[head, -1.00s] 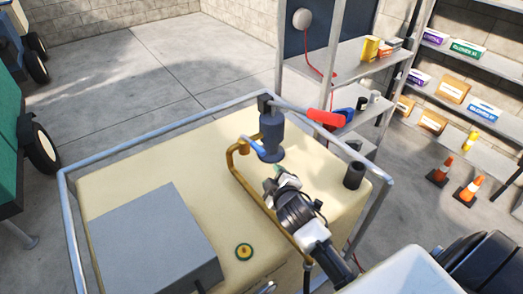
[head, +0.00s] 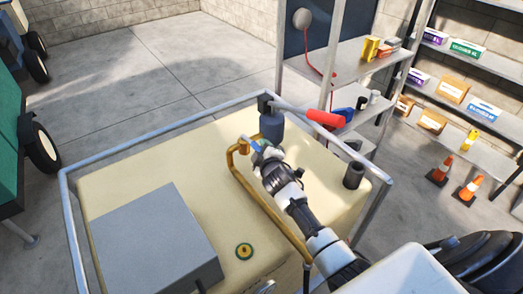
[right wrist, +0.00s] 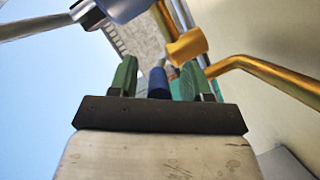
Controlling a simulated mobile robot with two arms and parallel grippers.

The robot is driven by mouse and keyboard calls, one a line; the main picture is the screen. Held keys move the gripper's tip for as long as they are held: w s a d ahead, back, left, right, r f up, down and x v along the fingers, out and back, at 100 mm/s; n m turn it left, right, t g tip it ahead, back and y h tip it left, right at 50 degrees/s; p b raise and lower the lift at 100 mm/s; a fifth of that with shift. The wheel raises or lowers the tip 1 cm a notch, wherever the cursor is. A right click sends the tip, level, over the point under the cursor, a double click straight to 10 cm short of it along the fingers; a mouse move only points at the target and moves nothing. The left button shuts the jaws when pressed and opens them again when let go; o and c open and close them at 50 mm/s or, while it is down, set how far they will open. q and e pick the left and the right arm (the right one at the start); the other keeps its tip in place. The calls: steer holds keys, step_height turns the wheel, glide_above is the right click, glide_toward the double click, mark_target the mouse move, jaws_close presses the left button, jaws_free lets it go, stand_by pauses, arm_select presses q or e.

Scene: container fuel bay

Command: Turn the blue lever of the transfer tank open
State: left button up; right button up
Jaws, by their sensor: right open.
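The cream transfer tank (head: 150,165) has a dark blue-grey pump body (head: 271,126) at its far edge, with a red-gripped handle (head: 325,118) pointing right. The blue lever (head: 249,143) shows as a small piece beside the brass pipe (head: 240,172), mostly hidden by my right gripper (head: 262,148). In the right wrist view, the open green fingers of the right gripper (right wrist: 158,76) stand either side of the blue lever (right wrist: 158,84). I cannot tell whether they touch it. My left gripper is out of view.
A grey metal rail (head: 150,132) runs round the tank top. A grey box (head: 155,240), a yellow cap (head: 244,251) and a black cylinder (head: 353,175) are on the tank. The brass pipe also bends close by in the right wrist view (right wrist: 260,80). Shelves (head: 350,60) stand behind.

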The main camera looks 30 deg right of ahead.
steer(key=shift+w, duration=0.1)
steer(key=shift+c, duration=0.5)
jaws_close()
